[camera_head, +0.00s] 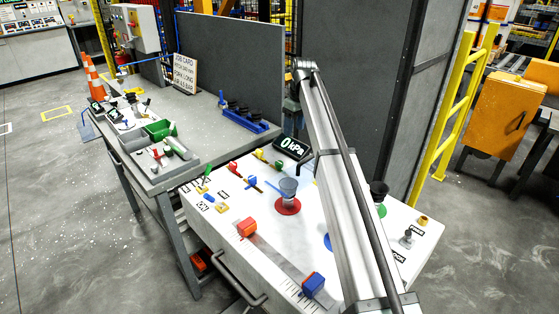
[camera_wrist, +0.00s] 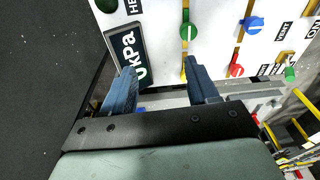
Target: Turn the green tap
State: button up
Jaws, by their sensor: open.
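The green tap (camera_wrist: 189,32) has a round green handle on a brass pipe on the white panel. In the wrist view it lies above the right finger, beyond the fingertips and beside the kPa display (camera_wrist: 128,55). In the head view, the green tap (camera_head: 279,166) is small, just left of the same display (camera_head: 292,147). My gripper (camera_wrist: 160,80) is open, its two blue-grey fingers apart with nothing between them. It does not touch the tap.
A blue tap (camera_wrist: 253,24) and a red tap (camera_wrist: 237,70) sit right of the green one. A grey bench (camera_head: 228,143) adjoins.

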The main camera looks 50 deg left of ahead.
jog(key=r+n+h, duration=0.1)
jog(key=h, duration=0.1)
send_over(279, 163)
jog(key=w, duration=0.1)
jog(key=f, duration=1.3)
jog(key=shift+s+f, duration=0.25)
jog(key=shift+s, duration=0.1)
jog(key=c, duration=1)
jog(key=shift+c, duration=0.2)
